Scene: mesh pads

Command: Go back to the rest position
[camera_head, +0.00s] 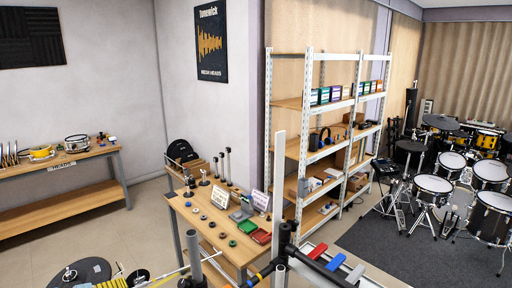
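I cannot make out my gripper in the head camera view. No fingertips show clearly, so I cannot tell whether it is open, shut or holding anything. A pale upright post (278,165) with a dark clamp-like part (285,243) at its lower end stands in the near foreground. I cannot tell what it belongs to.
A wooden workbench (190,232) with small round parts, a red tray (261,237) and upright posts stands at the centre. A white metal shelf (303,120) stands behind it. Drum kits (434,185) fill the right. Another bench (60,215) is at the left, with open floor between.

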